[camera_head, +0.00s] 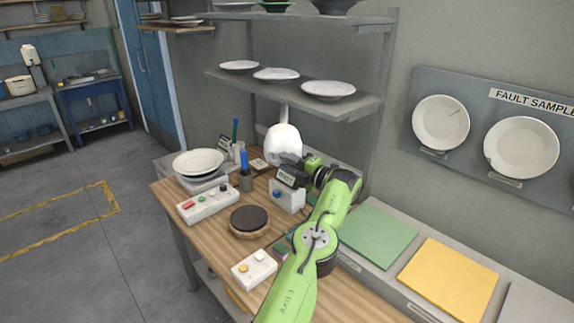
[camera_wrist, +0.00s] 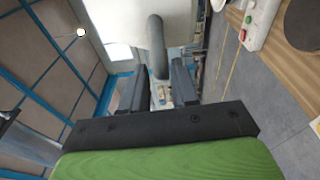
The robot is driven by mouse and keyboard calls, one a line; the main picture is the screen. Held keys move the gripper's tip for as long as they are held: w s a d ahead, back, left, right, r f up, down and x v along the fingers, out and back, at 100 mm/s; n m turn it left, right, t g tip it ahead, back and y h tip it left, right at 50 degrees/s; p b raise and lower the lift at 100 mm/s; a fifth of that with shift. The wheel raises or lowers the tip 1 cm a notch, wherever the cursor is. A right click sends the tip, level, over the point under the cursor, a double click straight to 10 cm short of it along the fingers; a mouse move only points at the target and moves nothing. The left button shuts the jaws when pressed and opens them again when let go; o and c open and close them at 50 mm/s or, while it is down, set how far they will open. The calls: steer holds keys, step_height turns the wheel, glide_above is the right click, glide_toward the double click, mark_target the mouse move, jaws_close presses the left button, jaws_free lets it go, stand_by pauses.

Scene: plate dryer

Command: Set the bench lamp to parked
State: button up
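The bench lamp's white rounded head (camera_head: 283,138) hangs above the back of the wooden bench in the head view, on a thin white stem. It also shows as a pale shape at the top of the wrist view (camera_wrist: 128,22). A dark grey curved handle (camera_wrist: 157,45) stands out from it. My gripper (camera_head: 290,159) is at the lower side of the lamp head. In the wrist view my gripper (camera_wrist: 157,82) has its two dark fingers apart, with the handle's end between or just beyond them. Gaps show beside the handle; contact cannot be told.
The bench holds a white plate stack (camera_head: 198,161), a red-and-green button box (camera_head: 207,204), a round dark turntable (camera_head: 249,219), a yellow-button box (camera_head: 254,268), a small display unit (camera_head: 287,193) and pen cups. A plate shelf (camera_head: 300,93) is close above. Green and yellow mats lie right.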

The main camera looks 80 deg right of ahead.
steer(key=shift+o, duration=0.7)
steer(key=shift+d+f, duration=0.1)
steer(key=shift+d, duration=0.05)
steer(key=b+v, duration=0.5)
steer(key=v, duration=1)
steer(key=shift+s+a, duration=0.25)
